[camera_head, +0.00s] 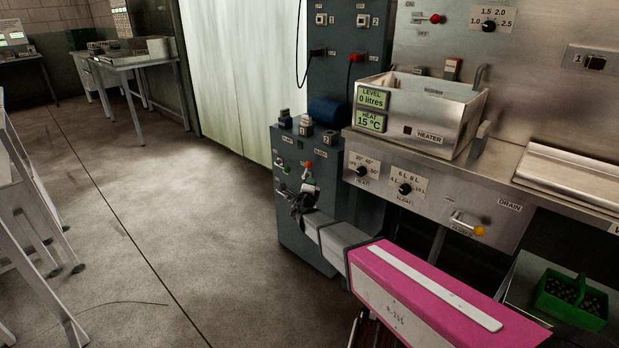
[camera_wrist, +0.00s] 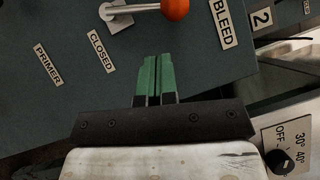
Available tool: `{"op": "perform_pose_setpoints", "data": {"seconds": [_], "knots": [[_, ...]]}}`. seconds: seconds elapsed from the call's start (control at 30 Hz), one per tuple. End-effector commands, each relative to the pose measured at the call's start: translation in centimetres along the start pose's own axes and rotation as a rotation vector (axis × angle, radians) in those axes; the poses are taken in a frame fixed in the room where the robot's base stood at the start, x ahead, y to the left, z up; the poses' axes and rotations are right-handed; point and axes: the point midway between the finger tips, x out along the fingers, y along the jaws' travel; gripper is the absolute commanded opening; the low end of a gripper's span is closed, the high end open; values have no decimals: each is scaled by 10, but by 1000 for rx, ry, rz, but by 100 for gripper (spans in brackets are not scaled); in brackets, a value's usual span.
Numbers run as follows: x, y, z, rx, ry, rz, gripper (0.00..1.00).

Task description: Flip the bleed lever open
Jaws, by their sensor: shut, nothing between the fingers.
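The bleed lever (camera_wrist: 146,8) shows at the top of the wrist view. It is a pale metal bar with an orange ball knob (camera_wrist: 176,8), fixed to a light plate (camera_wrist: 112,18). A "BLEED" label (camera_wrist: 224,23) is right of the knob and a "CLOSED" label (camera_wrist: 101,52) is below the plate. My gripper (camera_wrist: 158,58) has its green fingers together, empty, just below the lever in the picture and apart from it. In the head view the orange knob (camera_head: 308,166) shows on the grey cabinet, just above my gripper (camera_head: 303,189); the fingertips are hard to make out there.
The grey cabinet (camera_head: 296,244) carries other small controls, among them a "PRIMER" label (camera_wrist: 54,64). To its right are a metal tank (camera_head: 453,119), dials and a yellow-knobbed drain lever (camera_head: 479,231). A green crate (camera_head: 571,302) stands lower right. Open floor (camera_head: 180,200) lies left.

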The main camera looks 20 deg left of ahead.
Motion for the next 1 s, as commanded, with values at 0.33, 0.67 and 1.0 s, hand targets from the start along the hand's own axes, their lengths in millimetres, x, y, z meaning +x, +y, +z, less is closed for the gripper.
{"op": "perform_pose_setpoints", "data": {"seconds": [0.33, 0.67, 1.0], "knots": [[-59, -2, -1, -1, 0, 1, 0], [-62, -1, 0, 0, 0, 0, 0], [-62, -2, 0, 0, 0, 0, 0]]}}
